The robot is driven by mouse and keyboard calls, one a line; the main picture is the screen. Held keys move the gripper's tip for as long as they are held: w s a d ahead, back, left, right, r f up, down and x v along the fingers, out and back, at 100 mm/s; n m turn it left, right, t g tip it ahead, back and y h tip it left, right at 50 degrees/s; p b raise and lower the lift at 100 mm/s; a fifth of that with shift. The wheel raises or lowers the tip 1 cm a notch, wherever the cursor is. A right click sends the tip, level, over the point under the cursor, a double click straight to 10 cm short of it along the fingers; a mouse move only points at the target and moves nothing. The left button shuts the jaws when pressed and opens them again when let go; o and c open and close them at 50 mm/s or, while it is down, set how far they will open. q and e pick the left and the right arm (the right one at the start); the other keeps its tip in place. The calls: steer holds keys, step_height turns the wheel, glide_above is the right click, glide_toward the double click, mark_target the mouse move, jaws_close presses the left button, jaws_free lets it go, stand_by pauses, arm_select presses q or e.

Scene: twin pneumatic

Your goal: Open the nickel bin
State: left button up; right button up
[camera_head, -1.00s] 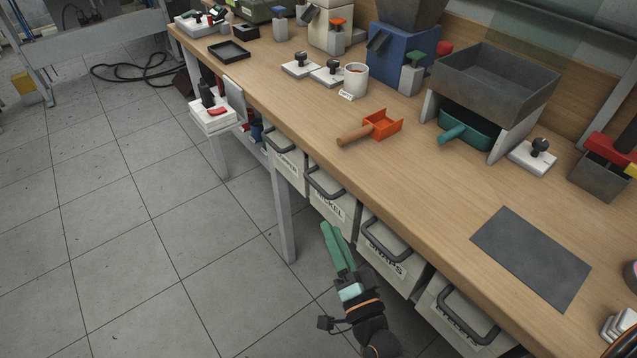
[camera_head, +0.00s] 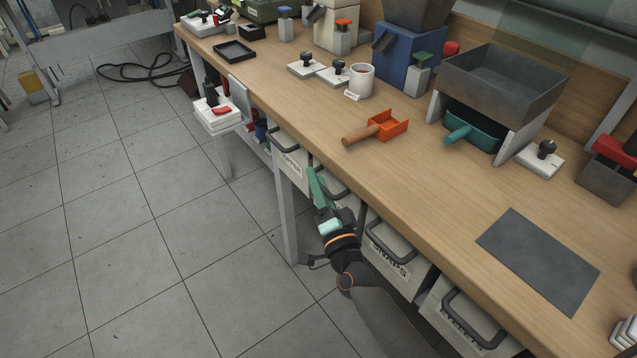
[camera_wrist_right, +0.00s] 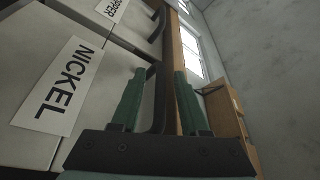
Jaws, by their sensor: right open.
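The nickel bin (camera_head: 347,208) is a pale bin with a dark bar handle (camera_head: 338,184), hung under the bench edge and looking pushed in. My right gripper (camera_head: 312,173) is at the bin's front, and its green fingers and wrist hide most of the label. In the right wrist view, the NICKEL label (camera_wrist_right: 58,85) is at the left. The handle (camera_wrist_right: 152,100) passes between the two fingers of the open right gripper (camera_wrist_right: 160,74). I cannot tell whether either finger touches it. My left gripper is not in view.
The copper bin (camera_head: 290,160) is on the left of the nickel bin, and the scraps bin (camera_head: 395,258) on its right. Another bin (camera_head: 465,315) follows. The wooden bench top (camera_head: 420,170) overhangs them. The tiled floor (camera_head: 150,250) in front is clear.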

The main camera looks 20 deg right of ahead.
jaws_close()
stand_by(0.4)
steer(key=shift+r, duration=0.15)
stand_by(1.0)
